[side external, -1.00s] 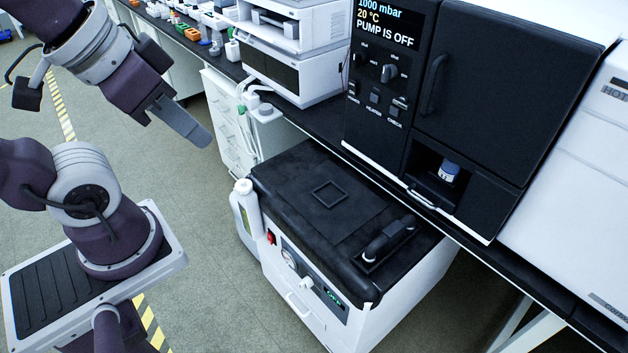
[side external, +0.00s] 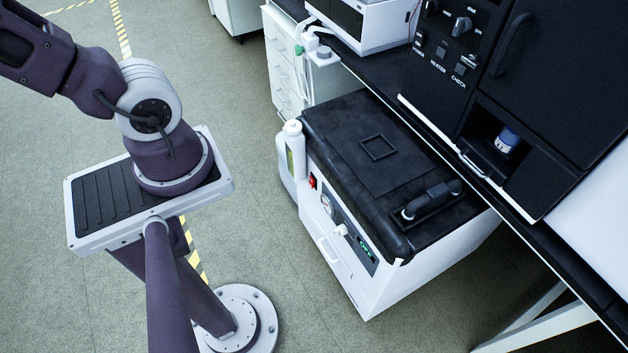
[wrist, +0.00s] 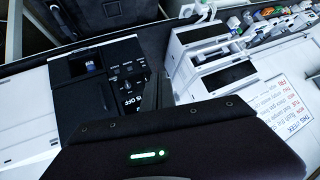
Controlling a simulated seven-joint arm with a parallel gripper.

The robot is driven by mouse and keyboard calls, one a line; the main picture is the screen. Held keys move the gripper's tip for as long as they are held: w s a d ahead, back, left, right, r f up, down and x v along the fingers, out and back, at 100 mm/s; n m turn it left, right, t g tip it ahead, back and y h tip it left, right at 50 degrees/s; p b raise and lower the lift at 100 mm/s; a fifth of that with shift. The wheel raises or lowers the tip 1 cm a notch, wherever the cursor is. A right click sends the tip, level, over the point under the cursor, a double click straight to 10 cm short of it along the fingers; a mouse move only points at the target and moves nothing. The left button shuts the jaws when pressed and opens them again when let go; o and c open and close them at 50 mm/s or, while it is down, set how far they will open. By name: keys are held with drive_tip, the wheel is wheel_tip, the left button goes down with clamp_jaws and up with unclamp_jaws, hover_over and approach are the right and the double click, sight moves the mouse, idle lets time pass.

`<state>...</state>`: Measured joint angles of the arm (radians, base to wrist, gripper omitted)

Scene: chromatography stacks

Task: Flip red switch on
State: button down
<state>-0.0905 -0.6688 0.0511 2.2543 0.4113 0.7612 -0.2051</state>
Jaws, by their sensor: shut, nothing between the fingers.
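The red switch (side external: 312,181) is a small red rocker on the front of the white pump unit (side external: 375,292) with a black top, at the left end of its front face beside a round gauge. Its on or off position is too small to tell. The red switch cannot be made out in the wrist view.
A white bottle (side external: 293,150) stands at the unit's left corner, near the switch. A black bench (side external: 405,95) with a black oven cabinet (side external: 560,90) runs behind the unit. The oven's panel (wrist: 128,85) shows in the wrist view. Floor before the unit is clear.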

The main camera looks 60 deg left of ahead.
sight(311, 182)
drive_tip(key=w+a+r+m+t+y, duration=0.2)
drive_tip(key=w+a+r+m+t, duration=0.4)
drive_tip(key=w+a+r, duration=0.4)
drive_tip(key=s+f+m+g+h, duration=0.2)
drive_tip(key=s+f+g+h, duration=0.3)
drive_tip(key=f, duration=0.4)
drive_tip(key=s+f+m+g+h, duration=0.2)
drive_tip(key=s+f, duration=0.5)
drive_tip(key=f, duration=0.2)
wheel_tip(311, 182, down, 64)
drive_tip(key=shift+w+a, duration=0.25)
drive_tip(key=shift+a, duration=0.1)
drive_tip(key=w, duration=0.8)
drive_tip(key=shift+w+f, duration=0.4)
drive_tip(key=shift+f, duration=0.05)
